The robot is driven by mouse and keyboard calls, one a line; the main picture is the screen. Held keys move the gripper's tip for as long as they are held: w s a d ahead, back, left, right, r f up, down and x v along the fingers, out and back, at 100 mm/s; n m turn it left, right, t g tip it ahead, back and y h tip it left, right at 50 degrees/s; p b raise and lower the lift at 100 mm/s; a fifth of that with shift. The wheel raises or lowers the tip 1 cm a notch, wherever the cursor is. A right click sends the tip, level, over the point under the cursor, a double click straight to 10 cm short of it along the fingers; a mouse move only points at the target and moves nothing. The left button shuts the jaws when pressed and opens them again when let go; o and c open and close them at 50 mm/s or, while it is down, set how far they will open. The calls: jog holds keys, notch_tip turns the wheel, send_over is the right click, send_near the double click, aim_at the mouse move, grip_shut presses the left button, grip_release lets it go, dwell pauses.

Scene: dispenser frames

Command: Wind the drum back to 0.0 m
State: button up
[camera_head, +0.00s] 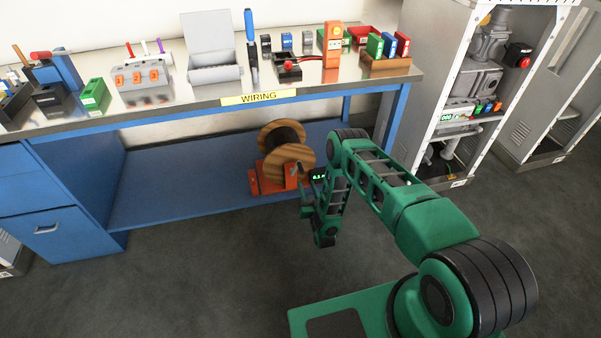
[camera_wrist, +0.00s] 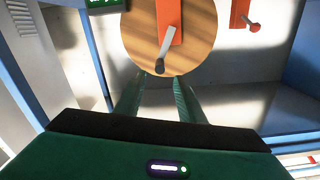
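The cable drum (camera_head: 284,150) has wooden flanges and a dark wound middle. It sits in an orange stand (camera_head: 254,180) on the bench's lower shelf. In the wrist view the drum's round wooden face (camera_wrist: 140,35) fills the top centre.
A smaller orange lever with a red knob (camera_wrist: 254,27) is right of the drum in the wrist view. The blue bench (camera_head: 180,192) has a leg (camera_head: 393,115) near my arm. An open cabinet (camera_head: 430,85) stands right. The floor in front is clear.

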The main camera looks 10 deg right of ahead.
aim_at(301, 170)
jog(key=w, duration=1)
jog(key=shift+w, duration=0.3)
grip_shut()
